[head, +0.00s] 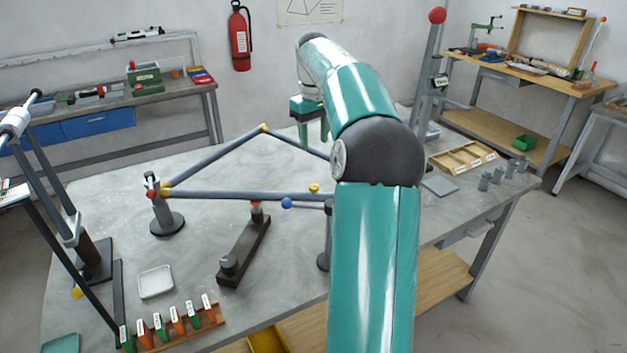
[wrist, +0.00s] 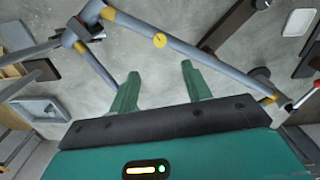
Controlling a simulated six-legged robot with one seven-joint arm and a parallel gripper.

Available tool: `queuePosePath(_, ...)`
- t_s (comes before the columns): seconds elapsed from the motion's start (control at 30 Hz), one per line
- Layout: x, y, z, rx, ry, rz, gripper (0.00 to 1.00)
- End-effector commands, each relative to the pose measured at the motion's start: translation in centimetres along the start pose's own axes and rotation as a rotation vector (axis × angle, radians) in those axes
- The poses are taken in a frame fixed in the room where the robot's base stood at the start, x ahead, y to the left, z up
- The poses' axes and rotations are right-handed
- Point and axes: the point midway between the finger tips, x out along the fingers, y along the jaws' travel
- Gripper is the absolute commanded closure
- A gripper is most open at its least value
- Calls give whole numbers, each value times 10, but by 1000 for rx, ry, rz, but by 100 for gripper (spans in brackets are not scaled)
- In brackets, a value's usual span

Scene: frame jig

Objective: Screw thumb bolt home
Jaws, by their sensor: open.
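A round yellow head, which looks like the thumb bolt (wrist: 159,40), sits at the grey frame tube (wrist: 185,48) in the wrist view. It also shows in the head view (head: 314,188) above the front tube, left of my arm. Its shank is hidden, so I cannot tell how deep it sits. My gripper (wrist: 160,84) is open and empty, its two green fingers apart. The bolt head lies beyond the fingertips, roughly in line with the gap and not touched. In the head view my gripper (head: 313,142) hangs behind the frame, partly covered by my arm.
The triangular frame (head: 220,194) rests on posts on the grey table (head: 120,210). A blue ball (head: 287,203) and a dark clamp bar (head: 245,250) are near the bolt. A white tray (head: 156,282) and a tagged rack (head: 180,325) stand front left.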

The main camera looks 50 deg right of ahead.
Motion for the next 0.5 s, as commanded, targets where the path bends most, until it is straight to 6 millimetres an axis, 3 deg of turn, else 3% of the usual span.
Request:
queuePosePath(0.17, 19, -1, 0, -3, -3, -2, 51)
queuePosePath(0.5, 86, -1, 1, 0, -4, -2, 51)
